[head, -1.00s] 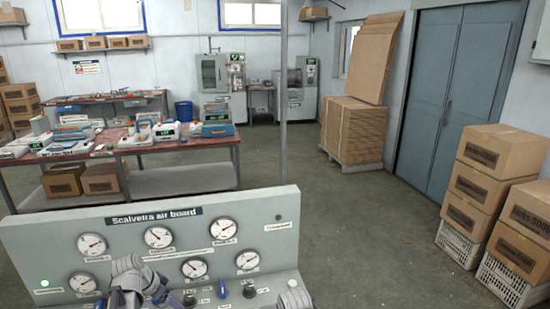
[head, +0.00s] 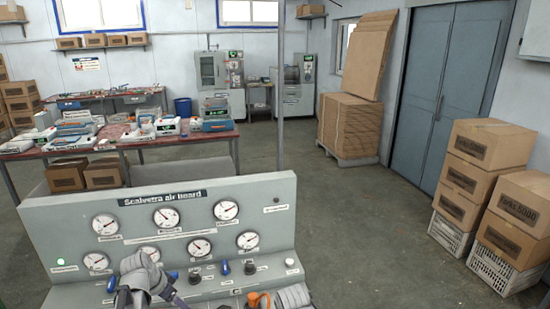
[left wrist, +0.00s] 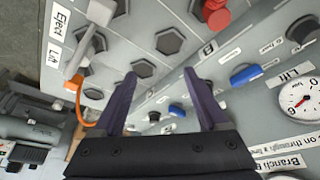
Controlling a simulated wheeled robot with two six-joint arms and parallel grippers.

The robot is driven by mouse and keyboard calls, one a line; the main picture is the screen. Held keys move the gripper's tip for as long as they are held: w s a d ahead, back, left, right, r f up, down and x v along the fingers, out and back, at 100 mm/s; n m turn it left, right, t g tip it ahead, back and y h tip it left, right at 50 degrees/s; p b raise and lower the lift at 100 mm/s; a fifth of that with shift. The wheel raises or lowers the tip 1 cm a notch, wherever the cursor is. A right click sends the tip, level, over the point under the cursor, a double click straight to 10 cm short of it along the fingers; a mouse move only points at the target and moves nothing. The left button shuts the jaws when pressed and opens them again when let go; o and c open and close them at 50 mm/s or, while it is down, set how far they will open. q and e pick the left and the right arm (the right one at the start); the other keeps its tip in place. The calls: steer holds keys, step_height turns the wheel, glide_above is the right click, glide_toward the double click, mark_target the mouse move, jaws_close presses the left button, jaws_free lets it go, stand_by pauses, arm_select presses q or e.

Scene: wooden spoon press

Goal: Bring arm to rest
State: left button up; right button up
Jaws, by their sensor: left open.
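The grey air board (head: 70,225) stands in front of me, with several round gauges, blue levers and dark knobs. My left gripper (head: 165,297) is over its lower part in the head view, beneath the gauges. The left wrist view shows its two purple fingers (left wrist: 146,58) spread, with nothing between them, above hexagonal fittings on the panel. Whether the fingertips touch the panel is not clear.
A red knob (left wrist: 215,14), a blue lever (left wrist: 245,74) and an orange piece (left wrist: 82,98) by a grey lever lie near the left fingers. A green lamp (head: 61,262) glows. Boxes (head: 485,150) stack at right; a workbench (head: 190,141) stands behind; open floor lies between.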

arm_select(q)
steer(key=s+d, duration=0.2)
steer(key=d, duration=0.2)
steer(key=s+d+g, duration=0.1)
steer(key=s+d, duration=0.1)
steer(key=d, duration=0.3)
steer(key=s+d+f+g+y, duration=0.1)
steer(key=s+d, duration=0.1)
steer(key=d, duration=0.2)
steer(key=shift+s+d+n, duration=0.2)
steer(key=shift+d+n, duration=0.2)
steer(key=s+d+n+g+y, duration=0.1)
steer(key=s+d+y, duration=0.1)
steer(key=s+d, duration=0.7)
steer(key=shift+s+d+n+g+y, duration=0.3)
steer(key=shift+g+y, duration=0.1)
